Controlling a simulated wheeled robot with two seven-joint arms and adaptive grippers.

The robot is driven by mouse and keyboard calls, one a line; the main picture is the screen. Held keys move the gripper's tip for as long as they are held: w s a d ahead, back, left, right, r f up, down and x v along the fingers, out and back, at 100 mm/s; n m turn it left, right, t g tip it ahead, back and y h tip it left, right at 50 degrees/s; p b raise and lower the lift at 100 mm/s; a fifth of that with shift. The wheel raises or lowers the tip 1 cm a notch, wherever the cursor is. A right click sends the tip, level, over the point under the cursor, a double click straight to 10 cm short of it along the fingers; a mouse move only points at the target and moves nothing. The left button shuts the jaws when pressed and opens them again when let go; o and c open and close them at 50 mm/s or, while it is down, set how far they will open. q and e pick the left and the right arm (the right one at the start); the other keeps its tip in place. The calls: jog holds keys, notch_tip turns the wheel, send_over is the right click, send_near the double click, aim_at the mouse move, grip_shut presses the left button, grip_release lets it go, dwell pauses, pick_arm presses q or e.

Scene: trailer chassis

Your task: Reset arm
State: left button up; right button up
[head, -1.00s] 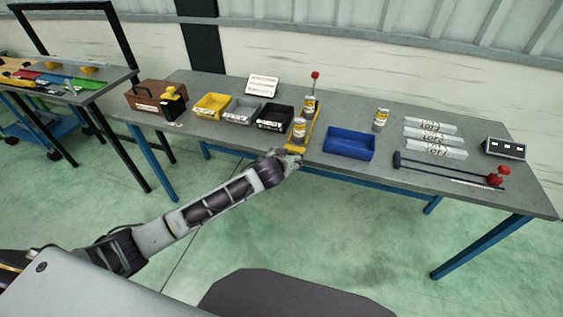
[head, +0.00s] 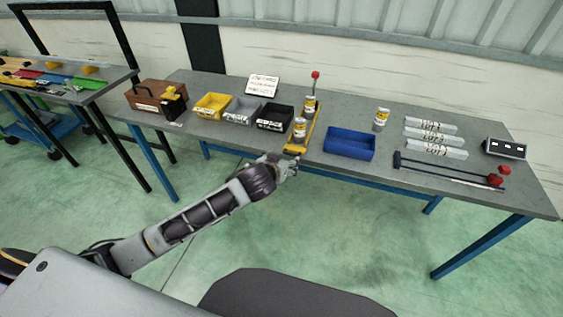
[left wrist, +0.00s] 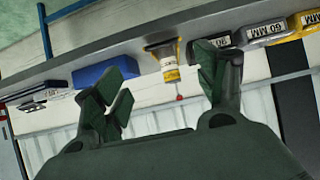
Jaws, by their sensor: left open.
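My left gripper (head: 290,168) is in front of the table's front edge, below the yellow stand (head: 297,149). In the left wrist view its two fingers (left wrist: 165,85) are spread apart with nothing between them. Beyond the fingers, a can with a yellow and white label (left wrist: 169,72) shows on the yellow stand, apart from the gripper. My right gripper is in neither view.
The grey table (head: 400,184) holds yellow (head: 212,106), grey (head: 242,112) and black (head: 274,118) bins and a blue bin (head: 349,143). The floor in front is clear.

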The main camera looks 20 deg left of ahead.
pick_arm(q)
jog(key=shift+f, duration=0.1)
dwell(0.5)
jog(key=w+a+f+g, duration=0.1)
jog(key=a+f, duration=0.2)
jog(key=f, duration=0.7)
jog(key=a+f+g, duration=0.1)
jog(key=a+f, duration=0.3)
jog(key=f, duration=0.6)
jog(key=s+a+f+g, duration=0.1)
jog(key=s+a+f, duration=0.15)
jog(key=f, duration=0.45)
jog(key=s+a+f+m+g+y, duration=0.1)
jog(key=s+f, duration=0.3)
jog(key=f, duration=0.3)
jog(key=s+a+f+g, duration=0.1)
jog(key=s+f, duration=0.3)
jog(key=f, duration=0.4)
jog(key=s+a+f+g, duration=0.2)
jog(key=s+f+g, duration=0.1)
jog(key=s+f, duration=1.25)
jog(key=s+d+f+g, duration=0.1)
jog(key=s+f, duration=0.2)
jog(key=s, duration=0.9)
jog(key=s+d+f+m+g, duration=0.1)
jog(key=s+f, duration=0.2)
jog(key=s, duration=0.9)
jog(key=shift+s+f, duration=0.3)
jog(key=shift+s, duration=0.1)
